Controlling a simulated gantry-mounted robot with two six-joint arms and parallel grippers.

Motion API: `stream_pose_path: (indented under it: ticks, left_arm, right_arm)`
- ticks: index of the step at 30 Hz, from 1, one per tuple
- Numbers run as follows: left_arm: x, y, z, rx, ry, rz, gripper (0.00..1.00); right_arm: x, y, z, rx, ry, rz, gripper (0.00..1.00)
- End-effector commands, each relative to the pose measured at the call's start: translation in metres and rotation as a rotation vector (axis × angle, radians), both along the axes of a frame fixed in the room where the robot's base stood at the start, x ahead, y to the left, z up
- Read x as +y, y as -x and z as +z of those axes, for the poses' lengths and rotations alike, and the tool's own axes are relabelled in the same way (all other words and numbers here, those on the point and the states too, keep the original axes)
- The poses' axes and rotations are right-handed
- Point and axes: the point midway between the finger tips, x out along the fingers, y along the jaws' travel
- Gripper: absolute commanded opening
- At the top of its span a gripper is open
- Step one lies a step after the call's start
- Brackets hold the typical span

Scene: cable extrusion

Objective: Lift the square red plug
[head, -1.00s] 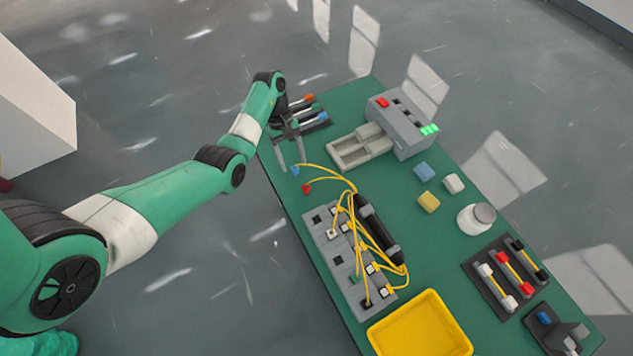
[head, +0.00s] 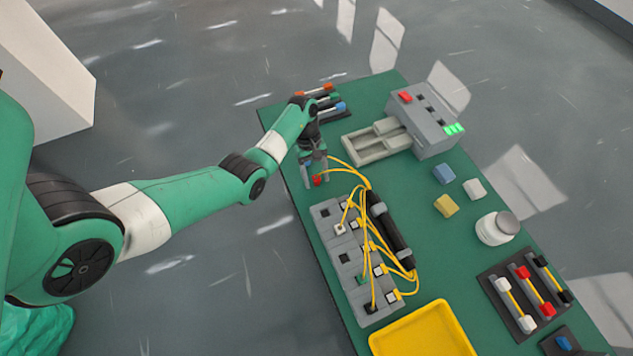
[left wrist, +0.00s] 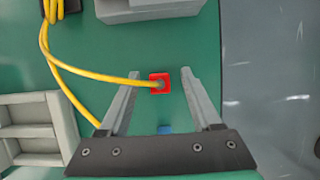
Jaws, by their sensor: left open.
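The square red plug (head: 317,181) is at the end of a yellow cable on the green table. In the left wrist view the red plug (left wrist: 160,77) lies between the fingertips of my left gripper (left wrist: 160,84), with a gap on both sides. My left gripper (head: 316,177) is open over the plug, pointing down at the table; its exact height is hard to tell. A blue plug (left wrist: 165,128) shows partly, near the gripper's palm. My right gripper is in neither view.
A grey socket block (head: 344,258) with several yellow cables and a black cylinder (head: 391,228) are close by. A grey tray (head: 358,151) and a grey machine (head: 432,128) stand to the right. A yellow bin (head: 421,331) sits at the front.

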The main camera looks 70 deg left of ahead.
Motion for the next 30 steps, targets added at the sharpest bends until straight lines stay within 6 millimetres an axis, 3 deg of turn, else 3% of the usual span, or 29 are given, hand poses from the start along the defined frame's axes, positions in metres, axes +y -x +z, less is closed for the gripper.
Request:
stream_pose_path:
  ticks: [7,18,30]
  left_arm:
    - [-0.0018,-0.0005,-0.0042,-0.002,-0.001,0.001,0.65]
    - [-0.0017,-0.0004,-0.0041,-0.001,-0.001,-0.001,0.0]
    - [-0.0016,-0.0005,-0.0019,-0.002,-0.001,0.0,0.0]
  right_arm:
    - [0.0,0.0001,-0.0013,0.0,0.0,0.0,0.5]
    - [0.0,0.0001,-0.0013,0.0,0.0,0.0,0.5]
    - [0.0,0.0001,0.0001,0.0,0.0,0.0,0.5]
